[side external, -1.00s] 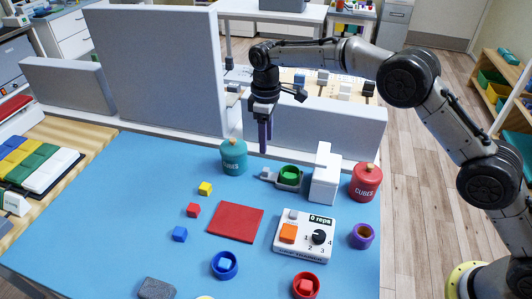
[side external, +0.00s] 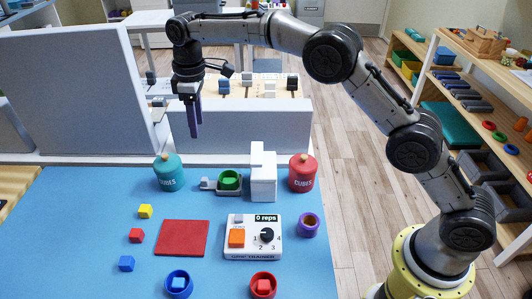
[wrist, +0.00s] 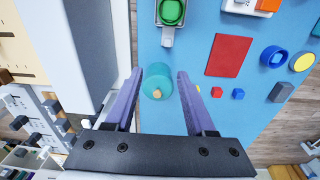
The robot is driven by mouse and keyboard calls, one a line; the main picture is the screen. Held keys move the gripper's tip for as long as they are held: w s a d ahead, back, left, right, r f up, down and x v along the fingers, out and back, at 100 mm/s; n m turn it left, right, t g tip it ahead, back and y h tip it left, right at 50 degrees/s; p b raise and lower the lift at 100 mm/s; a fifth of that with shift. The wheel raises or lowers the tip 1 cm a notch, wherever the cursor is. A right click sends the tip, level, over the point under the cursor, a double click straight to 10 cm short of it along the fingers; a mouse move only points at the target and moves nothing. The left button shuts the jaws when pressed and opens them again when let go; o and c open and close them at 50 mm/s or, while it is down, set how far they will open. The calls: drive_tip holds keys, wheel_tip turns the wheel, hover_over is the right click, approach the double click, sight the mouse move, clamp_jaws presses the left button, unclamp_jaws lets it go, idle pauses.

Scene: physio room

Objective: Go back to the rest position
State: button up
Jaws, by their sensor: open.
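My gripper (side external: 194,133) hangs in the air, pointing down, near the back edge of the blue mat (side external: 75,225). In the wrist view my gripper (wrist: 158,74) has its two purple fingers apart with nothing held. The teal CUBES jar (side external: 168,175) stands upright below and slightly left of the fingers in the side view. In the wrist view the teal jar (wrist: 157,82) shows between the fingers, lower down and apart from them.
A tall grey panel (side external: 80,90) and a low grey panel (side external: 250,128) stand behind the mat. A red CUBES jar (side external: 302,175), white block (side external: 263,180), green-cupped holder (side external: 229,181), trainer box (side external: 253,237), red pad (side external: 182,238) and several loose cubes occupy the mat.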

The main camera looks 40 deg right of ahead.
drive_tip(key=s+d+r+m+t, duration=0.1)
drive_tip(key=s+d+r+t, duration=0.1)
drive_tip(key=s+d+r, duration=0.6)
drive_tip(key=s+d+r+m+t, duration=0.15)
drive_tip(key=s+r, duration=0.35)
drive_tip(key=r, duration=0.6)
drive_tip(key=s+d+r+m, duration=0.2)
drive_tip(key=s+d, duration=0.3)
drive_tip(key=s, duration=0.7)
drive_tip(key=s+d+f+m+t, duration=0.1)
drive_tip(key=s+f+m, duration=0.3)
drive_tip(key=s+f, duration=1)
drive_tip(key=shift+s+d+f, duration=0.2)
drive_tip(key=shift+s+d, duration=0.6)
